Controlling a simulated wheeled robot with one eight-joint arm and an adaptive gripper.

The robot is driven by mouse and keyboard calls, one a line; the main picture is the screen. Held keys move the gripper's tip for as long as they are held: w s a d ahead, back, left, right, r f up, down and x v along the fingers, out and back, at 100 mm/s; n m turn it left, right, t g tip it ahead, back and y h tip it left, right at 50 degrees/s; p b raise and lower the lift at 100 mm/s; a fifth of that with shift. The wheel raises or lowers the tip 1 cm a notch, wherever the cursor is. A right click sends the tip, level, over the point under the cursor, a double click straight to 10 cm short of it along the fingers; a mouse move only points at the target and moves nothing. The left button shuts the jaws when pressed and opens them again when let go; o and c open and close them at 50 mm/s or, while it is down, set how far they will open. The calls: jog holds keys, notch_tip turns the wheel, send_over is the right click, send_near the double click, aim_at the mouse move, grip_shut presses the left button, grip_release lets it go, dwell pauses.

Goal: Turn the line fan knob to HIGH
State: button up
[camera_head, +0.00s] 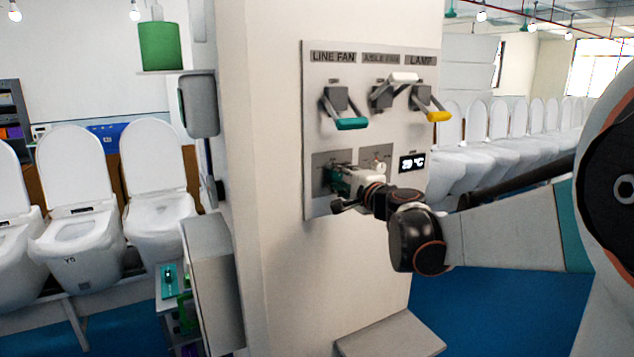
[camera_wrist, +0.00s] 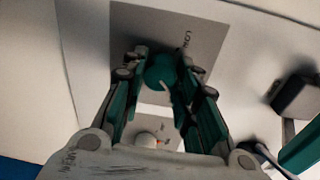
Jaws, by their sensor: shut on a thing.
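The teal line fan knob (camera_wrist: 160,70) sits on a grey plate (camera_wrist: 205,30) in the wrist view, with LOW lettering to its right. A pale pointer mark shows on the knob. My gripper (camera_wrist: 163,82) has a finger on each side of the knob and is shut on it. In the head view my gripper (camera_head: 337,180) is at the lower left of the control panel (camera_head: 312,120), under the LINE FAN label, and mostly hides the knob. I cannot read which setting the knob points to.
A white knob (camera_wrist: 147,138) is close beside the teal one. Above are a teal-handled lever (camera_head: 352,124), a white-handled lever (camera_head: 403,78) and a yellow-handled lever (camera_head: 438,116). A small display (camera_head: 412,163) is right of the knobs. A ledge (camera_head: 392,338) juts out below.

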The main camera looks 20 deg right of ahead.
jog(key=shift+m+b, duration=0.3)
jog(key=shift+m, duration=0.8)
jog(key=o, duration=1.1)
jog(key=shift+d, duration=0.1)
jog(key=shift+c, duration=0.2)
